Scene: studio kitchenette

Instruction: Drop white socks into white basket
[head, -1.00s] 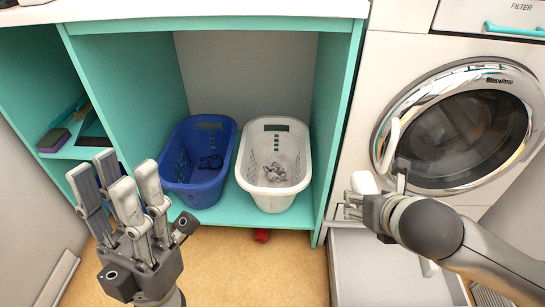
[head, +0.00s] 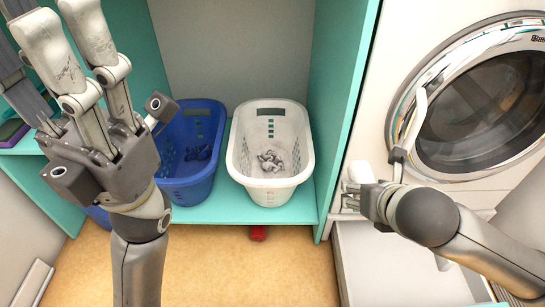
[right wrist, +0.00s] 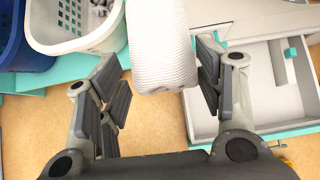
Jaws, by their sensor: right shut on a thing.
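The white basket (head: 248,185) stands on the turquoise shelf, with several crumpled whitish-grey socks (head: 271,162) inside. My right gripper (head: 362,190) is to the right of the basket, in front of the washer. It is shut on a white knitted sock (right wrist: 163,45), which shows as a small white patch (head: 360,172) in the head view. In the right wrist view the sock hangs between the fingers of the gripper (right wrist: 158,68), apart from the basket (right wrist: 95,45) at upper left. My left gripper (head: 45,40) is raised at the left, fingers spread, empty.
A blue basket (head: 185,183) with dark clothing stands left of the white one, partly behind my left arm. The washer (head: 490,110) is at the right; an open drawer (right wrist: 265,85) is below.

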